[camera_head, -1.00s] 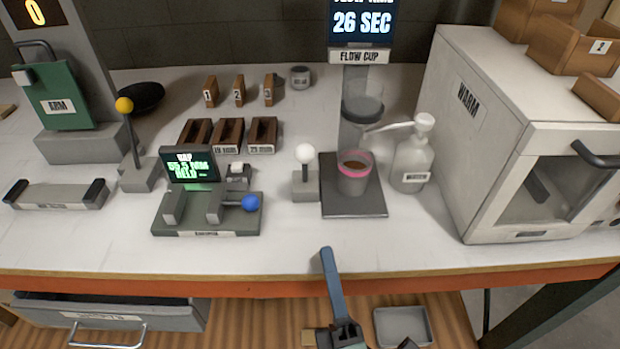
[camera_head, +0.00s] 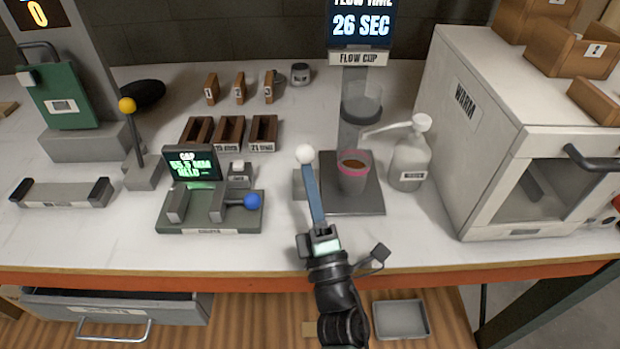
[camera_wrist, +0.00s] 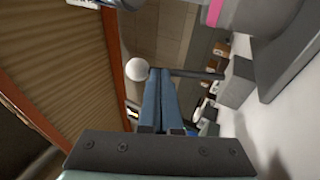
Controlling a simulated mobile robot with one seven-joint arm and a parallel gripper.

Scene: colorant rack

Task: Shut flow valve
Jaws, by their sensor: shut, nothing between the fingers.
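The flow valve is a lever with a white ball knob (camera_head: 304,153) on a small grey block (camera_head: 299,185), left of the flow cup stand (camera_head: 352,202). In the wrist view the white knob (camera_wrist: 138,70) shows beside my fingertips, with the dark lever rod (camera_wrist: 198,73) running right to its block. My gripper (camera_head: 309,168) is shut and empty, its blue fingers pointing at the lever just below the knob. In the wrist view the closed fingers (camera_wrist: 162,70) reach the rod; I cannot tell whether they touch it. My fingers hide the rod in the head view.
A clear cup with a pink band (camera_head: 352,178) stands under the upper cup (camera_head: 361,103). A pump bottle (camera_head: 410,160) is to the right, then the WARM oven (camera_head: 490,130). A gauge with a blue knob (camera_head: 252,200) is left. The front counter strip is mostly clear.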

